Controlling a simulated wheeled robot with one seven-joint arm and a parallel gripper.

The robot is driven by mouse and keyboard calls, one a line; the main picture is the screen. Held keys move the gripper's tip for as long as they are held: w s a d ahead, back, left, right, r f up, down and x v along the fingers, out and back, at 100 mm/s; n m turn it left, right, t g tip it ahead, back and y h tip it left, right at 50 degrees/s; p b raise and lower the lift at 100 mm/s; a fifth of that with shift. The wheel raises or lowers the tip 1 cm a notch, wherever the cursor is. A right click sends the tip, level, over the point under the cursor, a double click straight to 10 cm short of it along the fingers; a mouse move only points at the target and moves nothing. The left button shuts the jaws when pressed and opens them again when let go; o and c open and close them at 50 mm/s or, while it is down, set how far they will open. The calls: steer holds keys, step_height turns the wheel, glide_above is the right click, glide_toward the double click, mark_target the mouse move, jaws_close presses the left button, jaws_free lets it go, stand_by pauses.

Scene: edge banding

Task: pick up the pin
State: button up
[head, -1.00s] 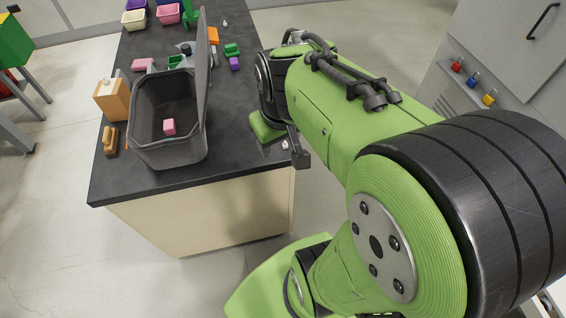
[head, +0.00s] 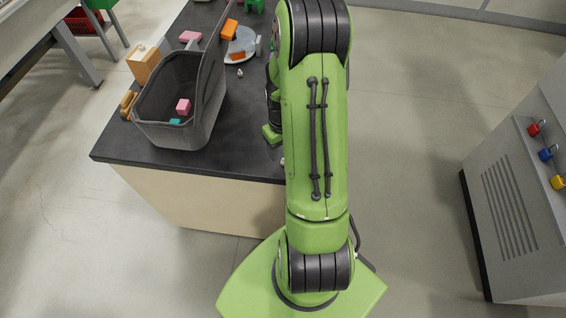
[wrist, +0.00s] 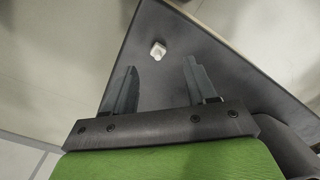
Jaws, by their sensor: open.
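A small white piece, which looks like the pin (wrist: 158,51), stands on the dark table top near its corner in the wrist view. My gripper (wrist: 160,64) is open and empty, its two dark fingers spread. The pin shows just beyond the fingertips, roughly centred between them, and apart from both. How high the gripper is above the table I cannot tell. In the head view my arm hides most of the gripper. Only a sliver of white, likely the pin (head: 282,161), shows at the arm's edge near the table's front corner.
The dark table (head: 125,147) holds a grey bin (head: 165,127) with a pink block (head: 183,106) inside and its lid standing up. Another small white piece (head: 240,73) stands farther back.

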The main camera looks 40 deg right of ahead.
steer(key=f, duration=0.3)
steer(key=shift+s+d+f, duration=0.1)
steer(key=shift+s+f, duration=0.1)
steer(key=shift+f, duration=0.1)
steer(key=shift+w+f+b, duration=0.1)
steer(key=shift+f+b, duration=0.2)
steer(key=shift+f, duration=0.1)
steer(key=shift+r, duration=0.1)
jaws_close()
